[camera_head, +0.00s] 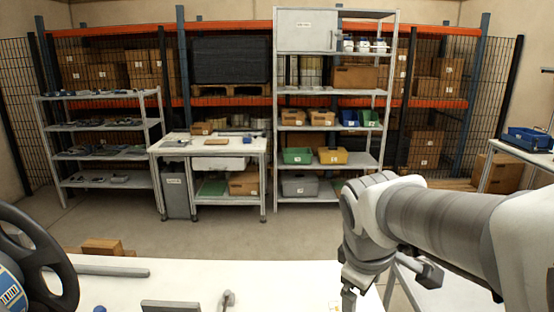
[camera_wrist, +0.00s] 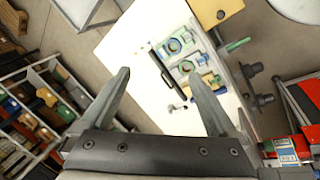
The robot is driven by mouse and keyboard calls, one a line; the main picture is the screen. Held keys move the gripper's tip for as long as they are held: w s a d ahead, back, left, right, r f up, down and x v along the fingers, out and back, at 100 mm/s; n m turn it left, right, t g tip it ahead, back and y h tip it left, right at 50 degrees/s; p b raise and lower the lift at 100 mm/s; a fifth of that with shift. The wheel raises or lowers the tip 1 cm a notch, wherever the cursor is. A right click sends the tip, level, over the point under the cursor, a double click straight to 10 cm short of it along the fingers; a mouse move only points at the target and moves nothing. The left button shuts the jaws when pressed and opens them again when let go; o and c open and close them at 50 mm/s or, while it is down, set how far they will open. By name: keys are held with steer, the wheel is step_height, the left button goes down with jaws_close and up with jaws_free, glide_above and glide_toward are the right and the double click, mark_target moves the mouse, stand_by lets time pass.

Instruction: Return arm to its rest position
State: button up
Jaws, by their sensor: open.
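My arm (camera_head: 430,218) reaches in from the right in the head view and bends downward over the white table (camera_head: 200,280). In the wrist view my gripper (camera_wrist: 157,74) has its two grey fingers spread wide, with nothing between them. Beyond the fingers, the white tabletop (camera_wrist: 120,40) shows tilted. Small round green and blue reel-like items (camera_wrist: 174,46) lie on it, apart from the fingers. The gripper's tips are not clear in the head view.
A black spoked wheel (camera_head: 66,268) stands at the table's left, near a cardboard box (camera_head: 103,246). Shelving (camera_head: 333,160) and a workbench (camera_head: 208,146) stand at the back, with open floor in front. A side table (camera_head: 525,146) is at the right.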

steer(key=s+a+r+m+t+y+p, duration=0.1)
steer(key=s+r+m, duration=0.2)
steer(key=s+m, duration=0.6)
steer(key=shift+s+a+t+y, duration=0.15)
steer(key=shift+t+y, duration=0.25)
steer(key=shift+r, duration=0.1)
